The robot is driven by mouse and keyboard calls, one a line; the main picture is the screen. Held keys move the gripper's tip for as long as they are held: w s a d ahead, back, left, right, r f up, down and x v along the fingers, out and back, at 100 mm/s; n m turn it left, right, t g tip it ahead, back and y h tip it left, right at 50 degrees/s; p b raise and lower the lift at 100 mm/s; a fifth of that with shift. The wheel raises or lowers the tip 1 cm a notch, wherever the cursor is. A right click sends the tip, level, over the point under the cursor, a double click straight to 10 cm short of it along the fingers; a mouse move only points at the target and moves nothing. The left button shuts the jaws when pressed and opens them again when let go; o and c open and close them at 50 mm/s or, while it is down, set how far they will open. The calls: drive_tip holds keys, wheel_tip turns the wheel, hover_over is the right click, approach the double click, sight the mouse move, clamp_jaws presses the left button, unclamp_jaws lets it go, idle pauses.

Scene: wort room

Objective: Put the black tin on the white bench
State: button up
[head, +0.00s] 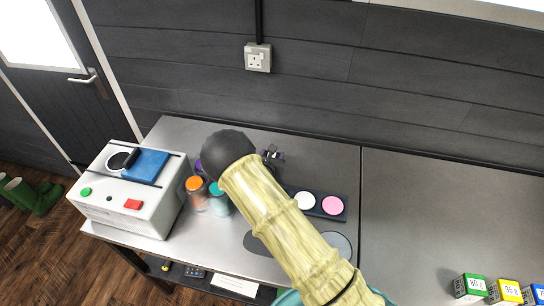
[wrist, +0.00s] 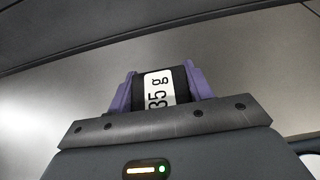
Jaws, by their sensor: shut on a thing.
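My gripper (wrist: 160,92) has its two purple fingers shut on the black tin (wrist: 181,86), one on each side. The tin's white label shows "35 g", turned sideways. In the head view, my gripper (head: 272,155) is a small dark shape beyond my arm, over the back of the left grey worktop (head: 310,160); the tin cannot be made out clearly there. I cannot tell the gap between tin and surface. No bench that is plainly white shows; the worktops look grey.
A white machine (head: 130,205) with a blue lid stands at the left. Jars with orange (head: 194,184) and teal (head: 216,189) lids stand beside it. A dark tray (head: 334,216) holds white and pink discs. Coloured boxes (head: 470,289) stand on the right worktop (head: 440,220), whose middle is clear.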

drive_tip(key=shift+f, duration=0.5)
drive_tip(key=shift+f, duration=0.2)
drive_tip(key=o, duration=1)
drive_tip(key=shift+o, duration=0.2)
drive_tip(key=shift+r, duration=0.1)
drive_tip(key=shift+r, duration=0.15)
drive_tip(key=shift+s, duration=0.25)
drive_tip(key=b+v, duration=0.3)
drive_tip(key=v, duration=0.8)
drive_tip(key=shift+s, duration=0.3)
